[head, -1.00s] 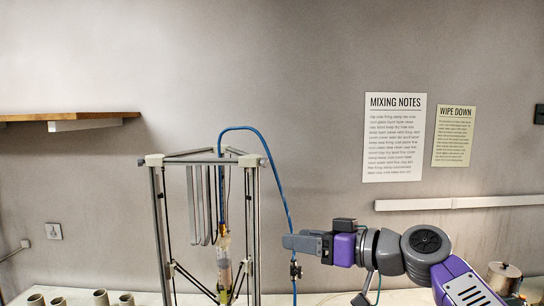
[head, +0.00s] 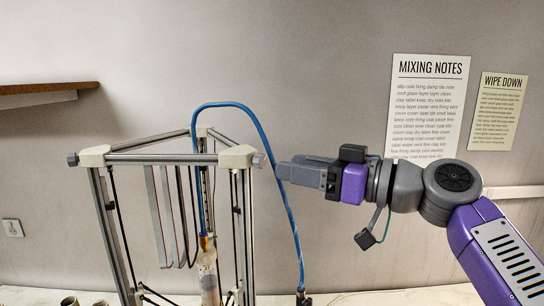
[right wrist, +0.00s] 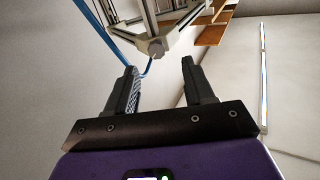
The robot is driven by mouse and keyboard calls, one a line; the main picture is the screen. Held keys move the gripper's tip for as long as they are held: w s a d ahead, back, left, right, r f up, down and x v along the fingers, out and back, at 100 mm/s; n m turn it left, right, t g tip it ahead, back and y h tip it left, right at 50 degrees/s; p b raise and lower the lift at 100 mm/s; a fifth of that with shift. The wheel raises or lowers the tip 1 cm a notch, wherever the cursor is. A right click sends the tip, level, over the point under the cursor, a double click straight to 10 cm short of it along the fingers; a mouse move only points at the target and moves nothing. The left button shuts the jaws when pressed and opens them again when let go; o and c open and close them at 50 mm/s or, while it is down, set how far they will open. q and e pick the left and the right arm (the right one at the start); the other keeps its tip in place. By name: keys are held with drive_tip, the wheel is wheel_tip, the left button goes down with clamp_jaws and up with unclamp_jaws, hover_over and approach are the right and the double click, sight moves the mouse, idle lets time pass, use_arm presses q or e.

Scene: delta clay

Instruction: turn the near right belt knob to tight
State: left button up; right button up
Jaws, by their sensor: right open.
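The delta clay printer frame (head: 180,158) stands left of centre in the head view, with pale corner blocks on top. The near right belt knob (head: 258,160) is a small grey knob on the right front corner block. In the right wrist view the knob (right wrist: 157,48) shows beyond the fingertips, roughly between them. My right gripper (head: 281,170) points left at the knob, just right of it and slightly lower in the picture. Its fingers (right wrist: 159,68) are open and empty, apart from the knob. My left gripper is out of view.
A blue hose (head: 277,170) arches over the frame and hangs down close to my right fingertips. Another knob (head: 73,159) sits on the left front corner. A wooden shelf (head: 40,88) is on the left wall. Cups (head: 70,301) stand at lower left.

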sight(263, 162)
drive_tip(key=x, duration=0.2)
drive_tip(key=p+x, duration=0.1)
drive_tip(key=x, duration=0.2)
drive_tip(key=shift+w+f, duration=0.15)
drive_tip(key=shift+w, duration=0.25)
drive_tip(key=shift+s+a, duration=0.1)
drive_tip(key=shift+a, duration=0.15)
clamp_jaws()
